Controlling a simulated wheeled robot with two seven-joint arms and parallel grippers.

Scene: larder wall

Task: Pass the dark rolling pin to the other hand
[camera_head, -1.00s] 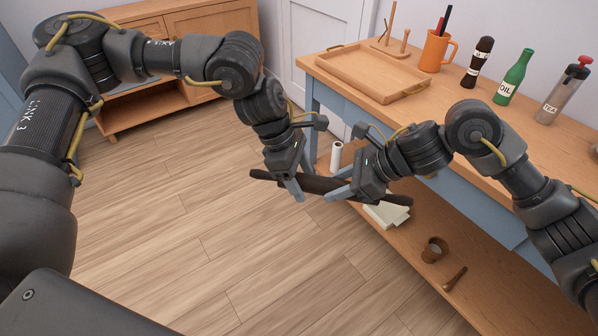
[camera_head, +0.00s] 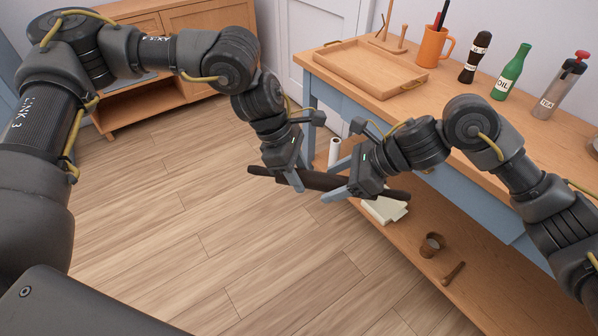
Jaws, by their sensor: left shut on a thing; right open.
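The dark rolling pin (camera_head: 320,181) is held in the air in front of the table's left end, lying roughly level across the view. My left gripper (camera_head: 296,182) is shut on it, left of its middle. My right gripper (camera_head: 338,180) is open, with its fingers reaching to the pin's right part. One finger shows above the pin and one below it. The pin's right end sticks out past the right gripper's body, which hides part of the pin. I cannot tell whether the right fingers touch it.
The wooden table (camera_head: 430,105) bears a tray (camera_head: 372,70), an orange mug (camera_head: 433,47), a dark bottle (camera_head: 474,58), a green oil bottle (camera_head: 511,72) and a grinder-like bottle (camera_head: 560,88). The lower shelf (camera_head: 415,250) holds a brown cup (camera_head: 432,245) and white cloths (camera_head: 385,211). Floor at left is clear.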

